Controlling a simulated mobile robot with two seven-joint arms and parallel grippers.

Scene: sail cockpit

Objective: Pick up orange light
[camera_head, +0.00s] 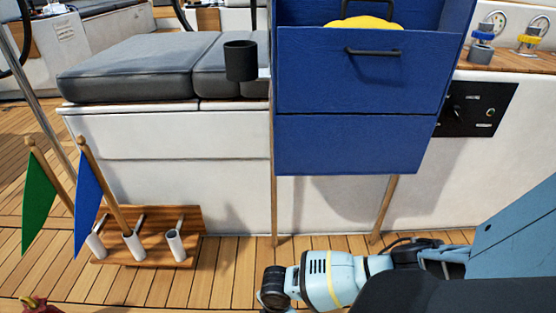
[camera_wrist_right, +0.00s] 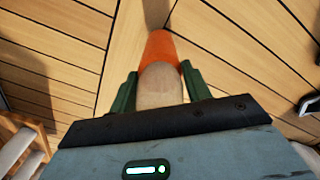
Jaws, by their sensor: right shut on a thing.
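In the right wrist view, my right gripper (camera_wrist_right: 158,88) has its two green fingers shut on an orange thing with a pale rounded near end, which appears to be the orange light (camera_wrist_right: 162,48). The light points away from the wrist, over the planked deck. Its far end is only partly clear, and I cannot tell whether it touches the deck. In the head view, my right arm shows at the bottom, but its gripper and the light are out of sight. My left gripper is in neither view.
A blue drawer cabinet (camera_head: 350,145) holds a yellow thing (camera_head: 365,22). A wooden rack (camera_head: 190,215) has green (camera_head: 38,200) and blue (camera_head: 88,200) flags and an empty-looking tube. Grey cushions (camera_head: 150,65) cover the bench. A red thing (camera_head: 40,306) is at bottom left.

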